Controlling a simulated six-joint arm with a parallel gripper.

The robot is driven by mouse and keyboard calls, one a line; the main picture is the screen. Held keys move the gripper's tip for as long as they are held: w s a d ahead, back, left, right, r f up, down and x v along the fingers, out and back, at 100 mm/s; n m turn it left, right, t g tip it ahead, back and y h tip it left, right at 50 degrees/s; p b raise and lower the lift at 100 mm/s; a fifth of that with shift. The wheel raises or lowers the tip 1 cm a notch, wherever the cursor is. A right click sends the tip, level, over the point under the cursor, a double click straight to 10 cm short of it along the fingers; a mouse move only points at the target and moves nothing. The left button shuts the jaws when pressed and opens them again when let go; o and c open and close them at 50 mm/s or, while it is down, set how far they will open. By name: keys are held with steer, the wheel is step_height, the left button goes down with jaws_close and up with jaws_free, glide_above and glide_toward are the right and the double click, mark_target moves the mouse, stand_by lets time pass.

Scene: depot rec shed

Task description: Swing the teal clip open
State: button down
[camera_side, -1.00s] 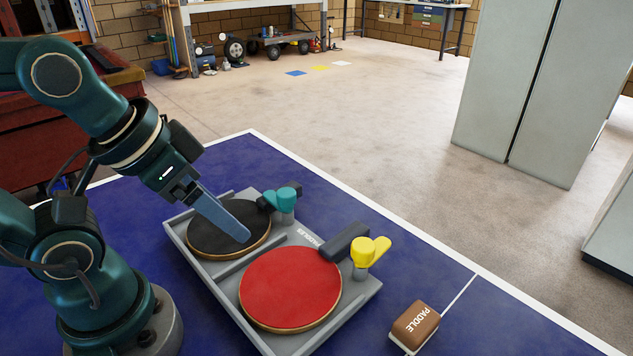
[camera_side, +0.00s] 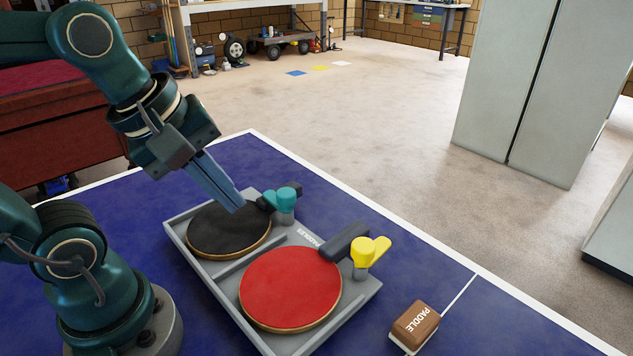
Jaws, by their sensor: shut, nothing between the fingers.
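The teal clip (camera_side: 283,197) sits on a grey post at the far edge of the grey tray (camera_side: 209,285). Its arm reaches left across the dark handle of the black paddle (camera_side: 228,232), which lies in the tray. My gripper (camera_side: 239,207) is shut and empty, its blue-grey fingers pointing down and right. In the picture the fingertips are over the black paddle's upper edge, left of the teal clip, with a small gap between. I cannot tell how high they are above the paddle.
A red paddle (camera_side: 290,288) lies in the tray's nearer compartment, with a yellow clip (camera_side: 371,250) by its dark handle (camera_side: 345,242). A brown block marked PADDLE (camera_side: 415,323) stands right of the tray. The blue table (camera_side: 330,202) is clear beyond the tray.

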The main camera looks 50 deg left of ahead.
mark_target(278, 195)
steer(key=w+a+n+g, duration=0.1)
steer(key=a+n, duration=0.4)
steer(key=n, duration=0.5)
steer(key=w+a+f+n+g, duration=0.1)
steer(key=a+n, duration=0.4)
steer(key=n, duration=0.5)
steer(key=shift+w+a+f, duration=0.15)
steer(key=shift+w+a, duration=0.15)
steer(key=shift+w, duration=0.45)
steer(key=x, duration=1)
steer(key=shift+s+d, duration=0.1)
steer(key=shift+s, duration=0.05)
steer(key=shift+w, duration=2.1)
